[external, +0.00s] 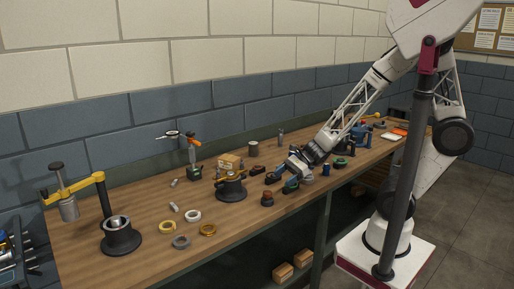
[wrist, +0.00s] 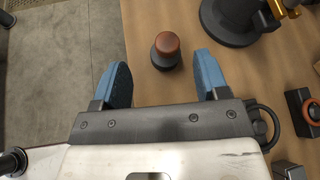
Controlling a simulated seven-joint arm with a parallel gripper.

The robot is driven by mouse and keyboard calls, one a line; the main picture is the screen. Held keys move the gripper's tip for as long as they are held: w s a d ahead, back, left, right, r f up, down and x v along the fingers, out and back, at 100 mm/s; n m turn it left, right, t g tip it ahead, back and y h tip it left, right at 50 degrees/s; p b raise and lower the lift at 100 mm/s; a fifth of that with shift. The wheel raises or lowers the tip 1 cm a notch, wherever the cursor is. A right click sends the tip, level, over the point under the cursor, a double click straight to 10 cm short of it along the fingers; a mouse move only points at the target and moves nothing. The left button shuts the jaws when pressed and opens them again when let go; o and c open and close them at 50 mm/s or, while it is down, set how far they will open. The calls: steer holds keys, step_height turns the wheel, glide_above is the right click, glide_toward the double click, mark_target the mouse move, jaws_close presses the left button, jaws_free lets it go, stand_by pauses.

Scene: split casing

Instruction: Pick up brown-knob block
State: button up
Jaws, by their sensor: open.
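The brown-knob block (external: 267,198) is a small dark round base with a reddish-brown knob. It stands upright on the wooden bench near its front edge. In the wrist view the block (wrist: 166,48) shows near the top centre, in the gap between the fingertips and slightly beyond them. My gripper (external: 298,181) is to the right of the block in the external view, apart from it. In the wrist view its blue fingers (wrist: 162,68) are spread wide with nothing held. The block's far side is hidden.
A black round stand with a yellow top (external: 231,187) is left of the block. A dark block with an orange ring (wrist: 305,112) lies right of my gripper in the wrist view. Several rings (external: 193,215) lie farther left. The bench edge and floor (wrist: 55,70) are on the wrist view's left.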

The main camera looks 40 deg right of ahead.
mark_target(268, 192)
steer(key=f+m, duration=0.1)
steer(key=a+f+m+t, duration=0.1)
steer(key=w+f+m, duration=0.1)
steer(key=m, duration=0.1)
steer(key=shift+w+a+f+t, duration=0.1)
steer(key=shift+a+f+t, duration=0.2)
steer(key=shift+a+f, duration=0.05)
steer(key=shift+a, duration=0.1)
steer(key=shift+x, duration=1.2)
steer(key=shift+a, duration=0.15)
steer(key=shift+x, duration=2.5)
steer(key=shift+r, duration=0.1)
steer(key=c, duration=1.1)
